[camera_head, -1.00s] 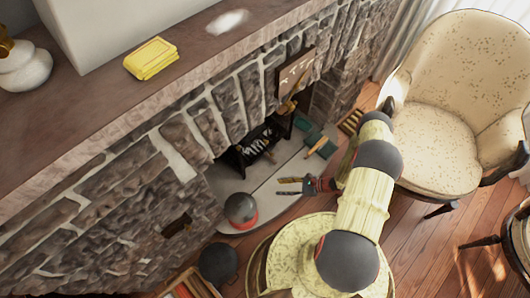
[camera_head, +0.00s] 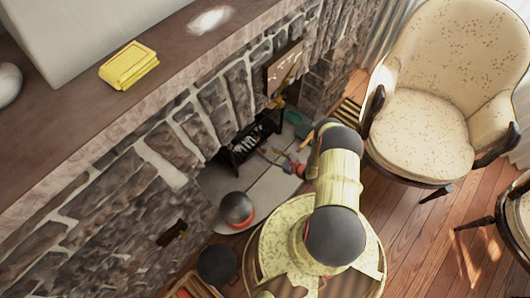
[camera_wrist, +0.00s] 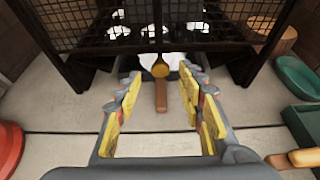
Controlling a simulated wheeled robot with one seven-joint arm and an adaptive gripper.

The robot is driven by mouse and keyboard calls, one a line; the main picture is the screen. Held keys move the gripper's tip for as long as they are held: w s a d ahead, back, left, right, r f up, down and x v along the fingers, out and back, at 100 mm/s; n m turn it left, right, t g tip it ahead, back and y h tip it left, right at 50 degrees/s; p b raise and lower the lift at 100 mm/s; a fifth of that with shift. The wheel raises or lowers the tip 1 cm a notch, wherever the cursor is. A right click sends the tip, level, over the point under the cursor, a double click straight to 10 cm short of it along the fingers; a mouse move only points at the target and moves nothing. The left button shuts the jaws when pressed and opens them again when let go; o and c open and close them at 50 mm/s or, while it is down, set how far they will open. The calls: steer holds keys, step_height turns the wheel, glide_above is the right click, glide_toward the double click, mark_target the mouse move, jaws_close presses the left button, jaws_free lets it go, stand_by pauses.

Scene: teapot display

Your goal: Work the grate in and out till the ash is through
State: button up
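The black grate (camera_head: 243,148) stands in the stone fireplace; its dark mesh basket (camera_wrist: 85,22) fills the top of the wrist view, with pale lumps inside. Below it a wooden handle with a brass-coloured end (camera_wrist: 161,95) points toward me. A white patch (camera_wrist: 185,62) lies behind the handle, under the basket; I cannot tell whether it is ash. My gripper (camera_wrist: 160,84) is open, its yellow-padded fingers on either side of the handle in the picture. I see no finger touching it. In the head view my gripper (camera_head: 282,161) is just in front of the grate.
A green dish (camera_wrist: 298,78) and a green pan with a wooden handle (camera_wrist: 303,125) lie to the right on the hearth. A red-rimmed dark round object (camera_head: 237,211) stands to the left. An armchair (camera_head: 425,135) is at right.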

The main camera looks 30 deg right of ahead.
steer(key=shift+b+x, duration=0.7)
steer(key=shift+x, duration=1.7)
steer(key=c, duration=0.3)
jaws_close()
